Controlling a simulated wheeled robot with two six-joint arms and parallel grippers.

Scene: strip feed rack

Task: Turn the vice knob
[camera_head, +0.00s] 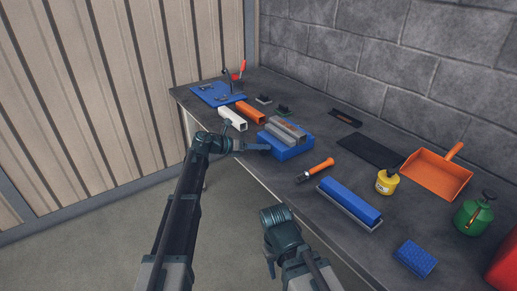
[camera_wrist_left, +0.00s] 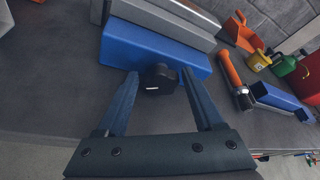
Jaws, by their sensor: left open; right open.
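The vice is a blue block with grey metal jaws (camera_head: 288,138) on the bench, and it also fills the top of the left wrist view (camera_wrist_left: 155,50). Its black round knob (camera_wrist_left: 159,79) with a white mark sticks out of the blue front face. My left gripper (camera_head: 264,147) is at the vice's front. In the left wrist view its open fingers (camera_wrist_left: 158,75) stand on either side of the knob, with gaps visible. The knob is not distinguishable in the head view. My right gripper (camera_head: 272,262) is low, in front of the bench edge, empty; its fingers are hard to make out.
A white square tube (camera_head: 232,118) and an orange one (camera_head: 250,112) lie left of the vice. An orange-handled flashlight (camera_head: 316,170), a blue channel piece (camera_head: 349,203), a yellow can (camera_head: 387,182) and an orange dustpan (camera_head: 437,174) lie to the right. A stone wall backs the bench.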

